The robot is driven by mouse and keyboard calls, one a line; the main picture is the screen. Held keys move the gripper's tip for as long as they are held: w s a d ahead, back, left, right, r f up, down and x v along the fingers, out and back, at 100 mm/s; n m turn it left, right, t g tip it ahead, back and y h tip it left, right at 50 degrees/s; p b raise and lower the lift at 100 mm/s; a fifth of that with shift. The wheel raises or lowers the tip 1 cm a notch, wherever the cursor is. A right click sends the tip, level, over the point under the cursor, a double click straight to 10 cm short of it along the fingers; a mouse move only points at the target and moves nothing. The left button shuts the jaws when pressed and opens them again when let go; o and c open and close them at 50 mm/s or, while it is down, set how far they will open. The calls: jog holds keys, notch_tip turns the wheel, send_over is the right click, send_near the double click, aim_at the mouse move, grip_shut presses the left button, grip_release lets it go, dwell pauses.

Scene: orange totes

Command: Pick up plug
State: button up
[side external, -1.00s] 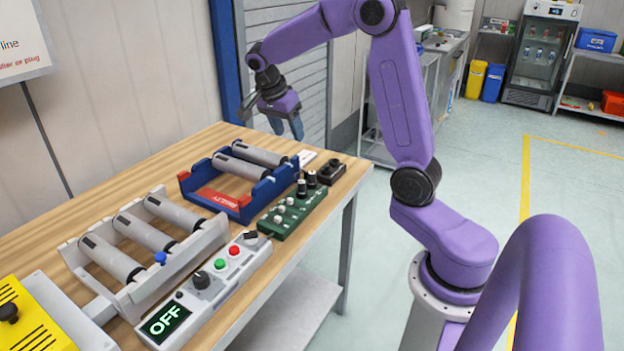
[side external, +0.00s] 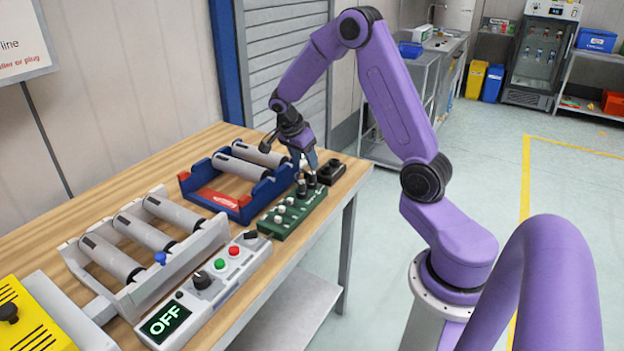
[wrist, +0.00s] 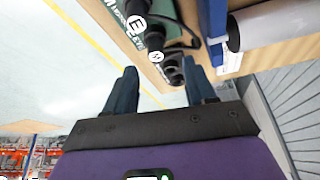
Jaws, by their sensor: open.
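Two black plugs stand at the far end of a green board (side external: 290,220) in the side view: a nearer plug (side external: 301,188) and a farther plug (side external: 311,179). Round white labels show on the nearby plugs in the wrist view: one plug (wrist: 135,8) is marked E, and another (wrist: 153,38) stands beside it. Several pale pegs stand on the nearer part of the board. My gripper (side external: 309,163) is open, pointing down just above the farther plug and partly overlapping it.
A small black box (side external: 331,172) lies just beyond the board, at the table's right edge. A blue rack (side external: 240,209) with grey rollers is close on the left. A white rack (side external: 170,275) with rollers and a control box (side external: 205,300) reading OFF stand nearer.

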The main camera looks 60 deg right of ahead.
aim_at(312, 173)
jog(key=shift+s+x, duration=0.15)
jog(key=shift+x, duration=1.2)
jog(key=shift+s+x, duration=0.15)
jog(key=shift+x, duration=1.15)
jog(key=shift+a, duration=0.1)
grip_shut()
